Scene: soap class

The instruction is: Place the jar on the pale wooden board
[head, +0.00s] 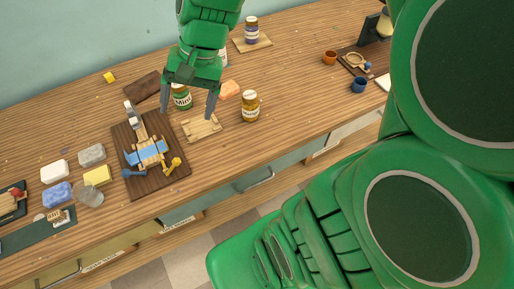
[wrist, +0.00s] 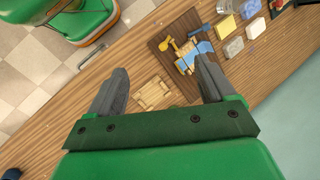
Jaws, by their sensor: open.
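Several jars stand on the wooden counter. A green jar labelled Mint (head: 182,99) is under my gripper, between its fingers in the picture. A dark jar (head: 251,31) stands on a pale board (head: 265,42) at the back. A small pale wooden board (head: 203,130) lies empty in front of the green jar; it also shows in the wrist view (wrist: 153,94). My gripper (head: 187,113) is open and empty above the counter. In the wrist view its fingers (wrist: 162,65) are spread apart.
A dark board (head: 177,178) with a wooden tool and a blue strip lies left of the small pale board. Soap bars, including a yellow one (head: 97,176), and a clear glass (head: 90,195) are at the left.

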